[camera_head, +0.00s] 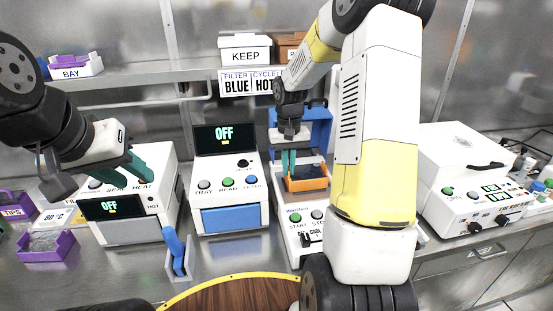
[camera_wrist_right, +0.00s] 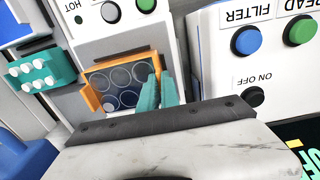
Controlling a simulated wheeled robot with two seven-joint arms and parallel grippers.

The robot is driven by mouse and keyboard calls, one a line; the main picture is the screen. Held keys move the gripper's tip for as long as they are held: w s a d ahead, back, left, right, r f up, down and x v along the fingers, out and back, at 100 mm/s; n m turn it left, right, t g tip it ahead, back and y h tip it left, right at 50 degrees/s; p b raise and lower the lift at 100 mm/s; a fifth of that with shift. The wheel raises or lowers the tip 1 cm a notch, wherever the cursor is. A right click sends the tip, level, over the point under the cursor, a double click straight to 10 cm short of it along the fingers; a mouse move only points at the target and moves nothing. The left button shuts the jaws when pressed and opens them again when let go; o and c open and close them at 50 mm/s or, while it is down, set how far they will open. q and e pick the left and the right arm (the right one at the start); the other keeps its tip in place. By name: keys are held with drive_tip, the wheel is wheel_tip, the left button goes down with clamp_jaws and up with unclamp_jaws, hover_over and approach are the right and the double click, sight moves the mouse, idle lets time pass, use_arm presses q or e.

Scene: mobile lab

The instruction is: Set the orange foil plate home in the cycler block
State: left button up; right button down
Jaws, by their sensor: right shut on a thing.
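The orange foil plate (camera_head: 308,184) is at the top of the white cycler (camera_head: 297,237), in front of its raised blue lid (camera_head: 317,130). In the right wrist view the plate (camera_wrist_right: 97,82) shows an orange rim around dark round wells. My right gripper (camera_head: 289,163) points down with its teal fingers shut on the plate's edge; the fingers also show in the right wrist view (camera_wrist_right: 158,92). The block under the plate is hidden, so I cannot tell whether the plate is seated or just above it. My left gripper (camera_head: 128,168) is over the sealer, its opening unclear.
The reader (camera_head: 229,185) stands left of the cycler, with the sealer (camera_head: 137,190) further left. A blue-handled tool (camera_head: 176,251) stands in front of them. A purple tray (camera_head: 48,249) is at far left. Another white machine (camera_head: 462,180) stands right. My right arm hides part of the bench.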

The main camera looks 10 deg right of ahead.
drive_tip(key=c, duration=1.6)
unclamp_jaws()
drive_tip(key=shift+f, duration=0.1)
wheel_tip(320, 180, up, 12)
drive_tip(key=s+a+r+t, duration=0.2)
drive_tip(key=s, duration=0.5)
drive_tip(key=s+a+r+t+y, duration=0.1)
drive_tip(key=s+a+r+t, duration=0.1)
drive_tip(key=s, duration=0.6)
drive_tip(key=s+a+r+n+t+y, duration=0.1)
drive_tip(key=s+a+r+t, duration=0.1)
drive_tip(key=s, duration=0.5)
drive_tip(key=shift+s+a+r, duration=0.2)
drive_tip(key=shift+r, duration=0.25)
drive_tip(key=shift+s+a+r, duration=0.15)
drive_tip(key=shift+s+r, duration=0.05)
drive_tip(key=shift+r, duration=0.25)
